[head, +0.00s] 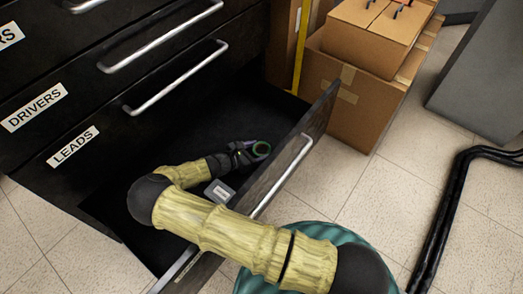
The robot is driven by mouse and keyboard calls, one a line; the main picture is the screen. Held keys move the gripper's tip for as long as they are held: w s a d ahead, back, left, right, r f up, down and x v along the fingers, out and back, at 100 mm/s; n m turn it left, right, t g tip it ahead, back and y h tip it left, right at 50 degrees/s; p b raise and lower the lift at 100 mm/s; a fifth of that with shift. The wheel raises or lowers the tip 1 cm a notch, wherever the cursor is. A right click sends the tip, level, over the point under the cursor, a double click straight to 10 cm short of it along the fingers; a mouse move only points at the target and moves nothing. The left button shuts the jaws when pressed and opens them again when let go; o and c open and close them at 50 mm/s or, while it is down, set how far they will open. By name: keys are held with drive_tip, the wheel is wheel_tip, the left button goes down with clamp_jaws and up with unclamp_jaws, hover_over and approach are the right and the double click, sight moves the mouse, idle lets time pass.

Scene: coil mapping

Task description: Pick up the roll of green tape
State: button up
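The roll of green tape (261,149) is a small dark ring with a green edge, inside the open bottom drawer (262,112) near its front right. My gripper (250,152) reaches down into the drawer at the roll's left side, and the two overlap or touch in the picture. The fingers are dark and small against the black drawer floor, so I cannot tell whether they are open or closed on the roll. The roll's left edge is partly hidden by the gripper.
A small grey box (219,191) lies in the drawer beside my forearm. The drawer front (296,152) stands close to the right of my gripper. Cardboard boxes (350,108) stand beyond it. Black cables (449,205) run along the tiled floor at right.

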drive_tip(key=shift+c, duration=0.2)
wheel_tip(320, 180, up, 10)
drive_tip(key=p, duration=0.6)
drive_tip(key=shift+p, duration=0.3)
drive_tip(key=shift+r, duration=0.1)
